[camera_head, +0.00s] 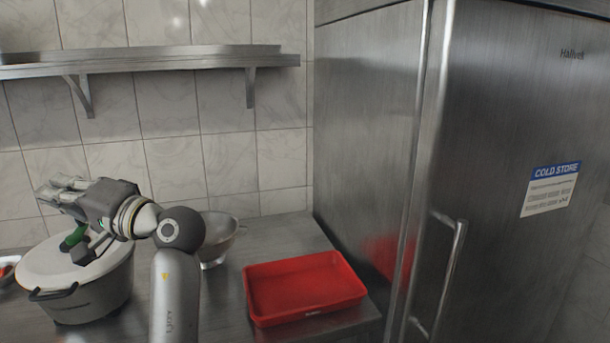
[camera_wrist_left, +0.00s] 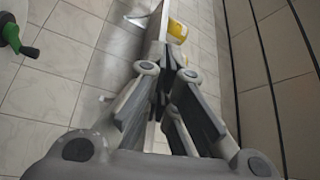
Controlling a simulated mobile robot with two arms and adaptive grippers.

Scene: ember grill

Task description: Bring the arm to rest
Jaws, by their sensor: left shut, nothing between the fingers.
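My left gripper (camera_head: 62,188) is raised above the lidded pot at the left of the head view, its fingers pointing left toward the tiled wall. In the left wrist view its fingers (camera_wrist_left: 165,75) are closed together with nothing between them. The left arm comes up from the bottom of the head view and bends at the wrist. My right gripper is in neither view.
A grey pot (camera_head: 85,297) with a pale lid stands below the gripper. A metal colander (camera_head: 222,236) and a red tray (camera_head: 304,287) stand to the right on the steel counter. A wall shelf (camera_head: 150,62) hangs above; a steel cold store (camera_head: 505,190) fills the right.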

